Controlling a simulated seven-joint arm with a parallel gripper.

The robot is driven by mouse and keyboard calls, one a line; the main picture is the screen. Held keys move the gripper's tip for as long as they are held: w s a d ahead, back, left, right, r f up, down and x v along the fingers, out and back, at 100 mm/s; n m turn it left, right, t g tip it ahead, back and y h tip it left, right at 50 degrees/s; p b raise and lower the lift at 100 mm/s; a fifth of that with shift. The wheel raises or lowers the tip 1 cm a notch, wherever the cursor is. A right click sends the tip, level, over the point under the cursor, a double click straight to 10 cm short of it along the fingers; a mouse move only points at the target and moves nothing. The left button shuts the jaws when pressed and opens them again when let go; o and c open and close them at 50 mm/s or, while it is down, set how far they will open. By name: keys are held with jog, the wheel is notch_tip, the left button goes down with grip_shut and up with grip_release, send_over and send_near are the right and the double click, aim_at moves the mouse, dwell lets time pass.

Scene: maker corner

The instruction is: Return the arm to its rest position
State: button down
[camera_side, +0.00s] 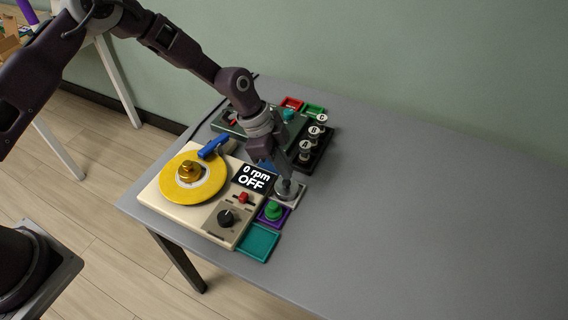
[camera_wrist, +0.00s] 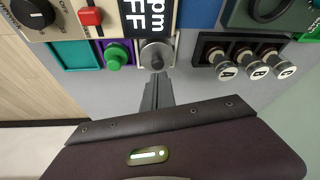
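My gripper (camera_side: 285,184) points down over the table at the right edge of the cream turntable machine (camera_side: 158,193). Its fingers (camera_wrist: 157,90) look together in the wrist view, with no object visible between them. The fingertips are close to a silver round knob (camera_wrist: 155,54) on a pale plate. The knob is partly hidden behind them in the side view, and I cannot tell whether they touch it. The machine's display (camera_side: 253,178) reads "0 rpm OFF".
A green button (camera_side: 273,211) on a purple base and a teal tray (camera_side: 258,243) lie in front. A black rack (camera_side: 318,148) with several metal cylinders and a dark green device (camera_side: 262,126) stand behind. The table (camera_side: 430,210) is clear to the right.

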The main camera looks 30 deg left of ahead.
jog(key=shift+f, duration=0.9)
notch_tip(320, 180, up, 7)
dwell(0.9)
